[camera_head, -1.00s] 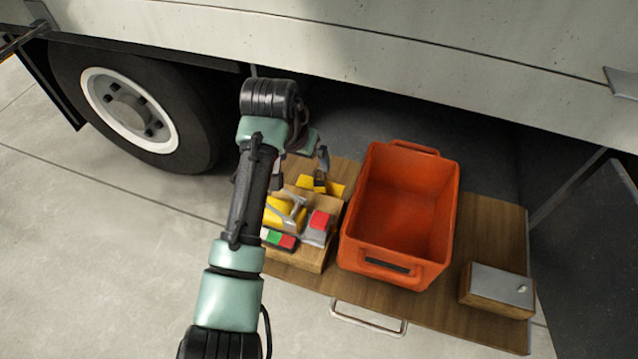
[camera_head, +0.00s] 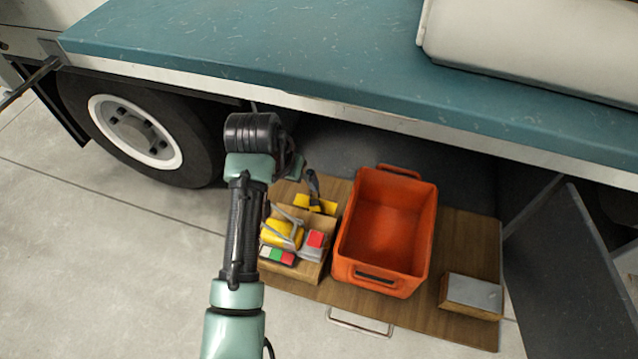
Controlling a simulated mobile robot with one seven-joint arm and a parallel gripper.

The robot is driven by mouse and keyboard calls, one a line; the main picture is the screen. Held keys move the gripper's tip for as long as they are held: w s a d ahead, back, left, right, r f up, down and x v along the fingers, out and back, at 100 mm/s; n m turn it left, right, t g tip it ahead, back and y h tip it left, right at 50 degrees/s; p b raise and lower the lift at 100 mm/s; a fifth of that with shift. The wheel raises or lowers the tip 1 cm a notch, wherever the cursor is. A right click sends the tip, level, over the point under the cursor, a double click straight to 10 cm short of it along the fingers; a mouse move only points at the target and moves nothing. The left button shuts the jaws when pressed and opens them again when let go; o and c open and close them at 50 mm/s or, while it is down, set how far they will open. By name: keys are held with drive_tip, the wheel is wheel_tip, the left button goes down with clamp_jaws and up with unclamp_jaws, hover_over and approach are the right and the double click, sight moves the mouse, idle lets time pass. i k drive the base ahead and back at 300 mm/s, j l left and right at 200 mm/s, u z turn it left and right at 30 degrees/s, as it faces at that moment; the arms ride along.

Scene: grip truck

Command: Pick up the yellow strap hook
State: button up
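A yellow object with a grey metal frame (camera_head: 284,234) lies on the left wooden block, and a flat yellow piece with a dark middle (camera_head: 322,206) lies just behind it. I cannot tell for certain which is the strap hook. My wrist and forearm hide part of the gripper and the left side of the block.
A red-grey item (camera_head: 313,244) and a green-white-red item (camera_head: 276,256) share the block. An empty orange crate (camera_head: 385,232) stands to the right on the wooden tray (camera_head: 462,235). A grey-topped box (camera_head: 472,294) sits farther right. The truck's teal deck (camera_head: 300,60) overhangs behind.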

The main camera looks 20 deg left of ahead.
sight(314, 205)
drive_tip(key=k, duration=1)
